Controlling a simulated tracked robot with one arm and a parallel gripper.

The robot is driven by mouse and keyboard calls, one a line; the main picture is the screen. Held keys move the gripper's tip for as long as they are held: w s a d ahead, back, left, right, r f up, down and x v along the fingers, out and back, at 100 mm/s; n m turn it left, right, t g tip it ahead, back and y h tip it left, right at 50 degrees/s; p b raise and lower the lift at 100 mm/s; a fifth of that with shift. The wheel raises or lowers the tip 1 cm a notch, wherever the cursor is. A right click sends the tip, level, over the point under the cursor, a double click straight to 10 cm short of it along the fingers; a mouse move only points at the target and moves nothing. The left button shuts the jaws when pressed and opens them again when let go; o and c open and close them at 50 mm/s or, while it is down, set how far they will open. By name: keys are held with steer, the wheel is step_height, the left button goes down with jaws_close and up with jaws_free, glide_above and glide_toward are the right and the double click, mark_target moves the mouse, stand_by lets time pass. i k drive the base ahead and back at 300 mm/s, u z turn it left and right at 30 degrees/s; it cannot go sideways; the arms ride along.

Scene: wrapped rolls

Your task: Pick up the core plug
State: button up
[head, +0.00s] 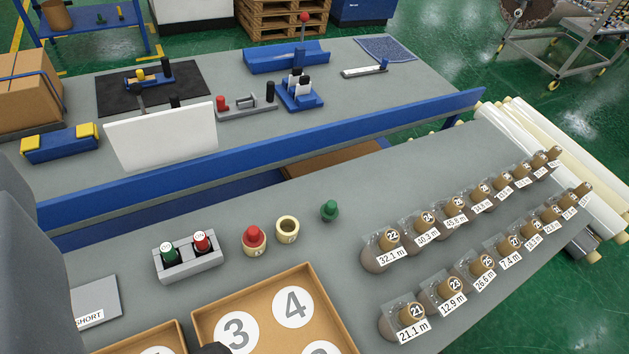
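A small green plug (330,210) with a rounded knob stands alone on the grey bench. A red-topped plug (254,236) sits in a short tan core to its left. An open, empty-looking core ring (287,229) stands between them. I cannot tell which plug the task means. A large grey part of mine fills the left edge.
A grey holder (188,257) with green and red buttons stands left of the cores. A cardboard tray (202,320) with numbered circles lies in front. Several wrapped, labelled rolls (411,313) line the right side. A blue rail (270,150) divides off the rear table.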

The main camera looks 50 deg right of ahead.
mark_target(329, 211)
steer(key=z, duration=0.05)
steer(key=k, duration=1.6)
steer(key=z, duration=0.75)
steer(key=i, duration=1.65)
steer(key=u, duration=0.05)
